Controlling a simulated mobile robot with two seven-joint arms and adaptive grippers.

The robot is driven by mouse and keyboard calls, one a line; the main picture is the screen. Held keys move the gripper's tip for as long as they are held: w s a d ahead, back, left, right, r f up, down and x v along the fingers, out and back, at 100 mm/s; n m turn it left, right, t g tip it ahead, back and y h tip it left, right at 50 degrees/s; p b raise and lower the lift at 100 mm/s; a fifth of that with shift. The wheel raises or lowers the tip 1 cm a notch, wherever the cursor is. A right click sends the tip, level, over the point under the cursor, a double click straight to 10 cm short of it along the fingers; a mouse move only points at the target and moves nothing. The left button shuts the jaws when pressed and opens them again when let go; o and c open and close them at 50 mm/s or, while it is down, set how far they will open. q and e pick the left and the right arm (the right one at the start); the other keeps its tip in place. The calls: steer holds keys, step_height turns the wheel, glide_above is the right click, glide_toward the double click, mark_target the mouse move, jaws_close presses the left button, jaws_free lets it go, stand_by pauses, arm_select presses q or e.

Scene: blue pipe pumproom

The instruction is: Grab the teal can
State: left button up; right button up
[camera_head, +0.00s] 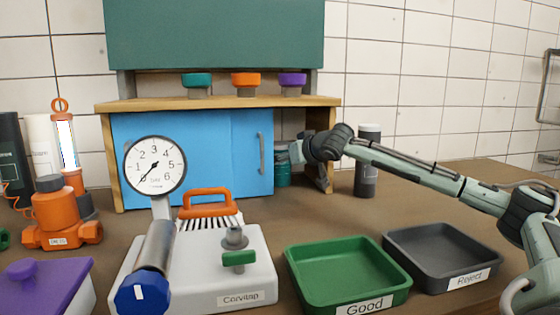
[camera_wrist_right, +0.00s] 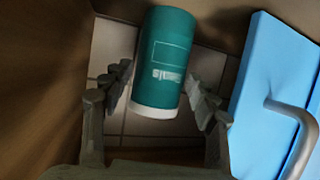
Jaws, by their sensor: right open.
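The teal can (camera_head: 283,172) stands inside the open right part of the wooden cabinet, partly hidden behind my right gripper (camera_head: 298,150). In the right wrist view the can (camera_wrist_right: 166,55) is teal with a white rim band and a printed label. My right gripper (camera_wrist_right: 163,92) is open there, with one finger on each side of the can's white-banded end. I cannot tell whether the fingers touch it. My left gripper is not in view.
A blue door (camera_head: 190,155) with a grey handle stands left of the opening; it also shows in the wrist view (camera_wrist_right: 275,85). A dark canister (camera_head: 367,160) stands right of the cabinet. A green tray (camera_head: 340,250), a grey tray (camera_head: 440,240) and a gauge (camera_head: 155,165) stand in front.

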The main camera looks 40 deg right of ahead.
steer(key=shift+w+d+f, duration=0.1)
steer(key=shift+w+f, duration=0.05)
steer(key=shift+w, duration=0.3)
steer(key=c, duration=0.9)
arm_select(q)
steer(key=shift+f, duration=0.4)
arm_select(e)
steer(key=shift+c, duration=0.8)
